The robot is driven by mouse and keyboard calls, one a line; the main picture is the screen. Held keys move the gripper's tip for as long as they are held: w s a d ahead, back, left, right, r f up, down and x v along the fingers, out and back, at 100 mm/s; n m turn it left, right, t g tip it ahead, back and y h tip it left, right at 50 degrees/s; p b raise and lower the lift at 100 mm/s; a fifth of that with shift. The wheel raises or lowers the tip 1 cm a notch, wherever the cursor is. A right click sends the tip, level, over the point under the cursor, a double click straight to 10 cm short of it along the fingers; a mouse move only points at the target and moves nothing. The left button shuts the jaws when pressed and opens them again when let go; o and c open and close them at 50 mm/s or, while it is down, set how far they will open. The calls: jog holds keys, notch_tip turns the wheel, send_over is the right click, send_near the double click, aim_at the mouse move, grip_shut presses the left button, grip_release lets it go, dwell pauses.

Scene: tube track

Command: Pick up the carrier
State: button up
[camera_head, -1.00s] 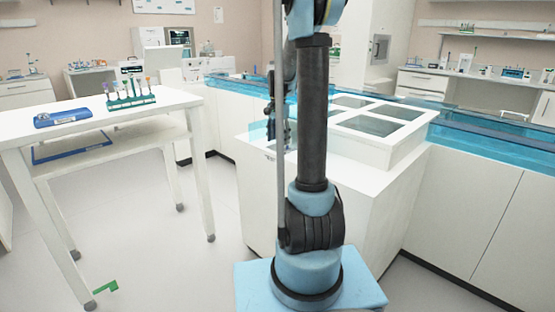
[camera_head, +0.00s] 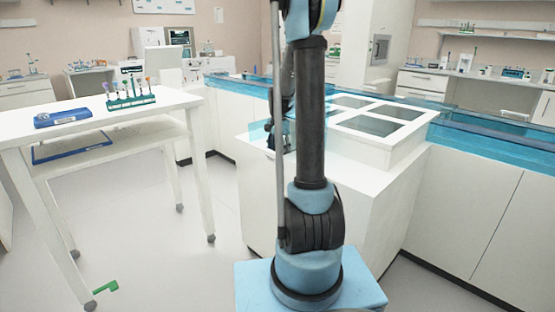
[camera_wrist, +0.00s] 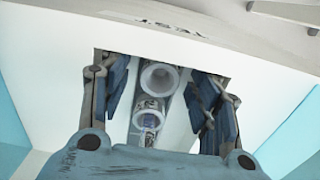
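In the wrist view, a pale round carrier (camera_wrist: 158,79) with an open ring-shaped top sits in a grey channel inside a dark-edged rectangular opening. A second, smaller ring-shaped piece (camera_wrist: 148,121) with a bluish centre shows just below it; I cannot tell whether it is a separate carrier. My gripper (camera_wrist: 160,95) is open, with one dark blue finger to each side of these round pieces. Both fingers look apart from them. In the head view, the arm's end shows only partly beside the enclosure (camera_head: 272,128), and my arm hides the carrier.
A white housing (camera_head: 395,147) with dark window panels stands behind my arm. A blue-edged track (camera_head: 490,130) runs right. A white table (camera_head: 85,117) at left holds a green tube rack (camera_head: 130,100) and a blue case (camera_head: 62,116). A green piece (camera_head: 106,287) lies on the floor.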

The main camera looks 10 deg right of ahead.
jog(key=c, duration=0.9)
jog(key=shift+o, duration=0.2)
jog(key=shift+r, duration=0.1)
notch_tip(320, 180, up, 17)
dwell(0.7)
